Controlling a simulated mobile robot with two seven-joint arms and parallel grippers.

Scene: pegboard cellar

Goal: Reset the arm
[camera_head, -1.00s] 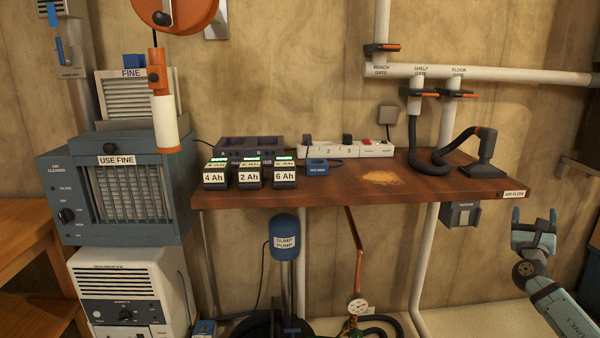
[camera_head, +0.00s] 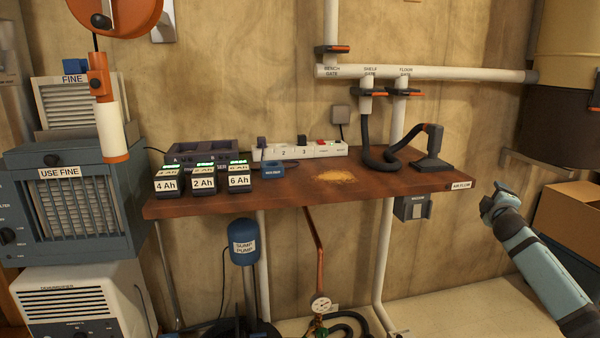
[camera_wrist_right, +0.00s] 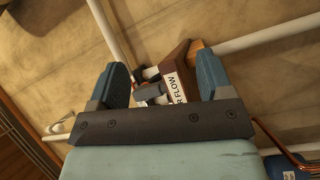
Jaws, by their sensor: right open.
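My right gripper (camera_head: 494,198) is at the right of the head view, just right of the workbench's (camera_head: 285,192) right end and apart from it. In the right wrist view its two blue fingers (camera_wrist_right: 166,84) stand wide apart with nothing between them. The bench end with its AIR FLOW label (camera_wrist_right: 174,88) shows beyond the fingers. My left gripper is in neither view.
Battery packs (camera_head: 203,179), a power strip (camera_head: 305,150), a sawdust pile (camera_head: 336,176) and a vacuum nozzle (camera_head: 432,150) are on the bench. An air cleaner (camera_head: 75,205) stands left. A cardboard box (camera_head: 570,212) and a drum (camera_head: 570,110) are at the right.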

